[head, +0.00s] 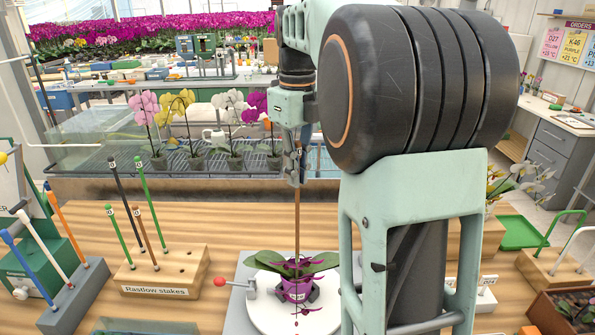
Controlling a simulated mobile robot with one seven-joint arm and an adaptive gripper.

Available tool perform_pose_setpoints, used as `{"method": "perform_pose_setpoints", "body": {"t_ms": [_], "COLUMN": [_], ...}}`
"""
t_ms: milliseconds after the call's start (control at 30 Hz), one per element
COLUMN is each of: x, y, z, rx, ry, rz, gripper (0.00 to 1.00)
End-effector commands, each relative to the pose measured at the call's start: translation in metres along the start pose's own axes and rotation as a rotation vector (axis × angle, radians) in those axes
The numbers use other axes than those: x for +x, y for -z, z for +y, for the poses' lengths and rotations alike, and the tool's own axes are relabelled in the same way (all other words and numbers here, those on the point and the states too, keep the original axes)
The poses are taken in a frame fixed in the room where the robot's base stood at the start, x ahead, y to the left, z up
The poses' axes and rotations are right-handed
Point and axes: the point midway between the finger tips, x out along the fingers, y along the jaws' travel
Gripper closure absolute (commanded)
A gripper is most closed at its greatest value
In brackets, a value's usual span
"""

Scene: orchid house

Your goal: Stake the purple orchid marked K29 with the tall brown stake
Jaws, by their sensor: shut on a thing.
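My gripper (298,178) points down, shut on a tall brown stake (297,222). The stake hangs upright over the potted orchid (322,262), which has broad green leaves and small dark purple blooms. Its lower end meets the picture of the leaves; I cannot tell whether it is in the pot or in front of or behind it. The purple pot (297,290) bears a pale label too small to read. It stands on a white round plate (262,312), held between dark pads.
A wooden block (172,272) marked "Rastlow stakes" holds black, green and brown stakes at left. A grey rack (72,298) with blue, white and orange rods stands further left. Several potted orchids (190,125) stand on a mesh bench behind. My arm hides the right of the plate.

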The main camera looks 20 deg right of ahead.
Motion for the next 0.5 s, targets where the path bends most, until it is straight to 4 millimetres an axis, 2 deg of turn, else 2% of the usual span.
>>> {"method": "perform_pose_setpoints", "body": {"t_ms": [500], "x": [0.014], "y": [0.0], "z": [0.0], "rx": [0.0], "ry": [0.0], "rz": [0.0], "gripper": [1.0]}}
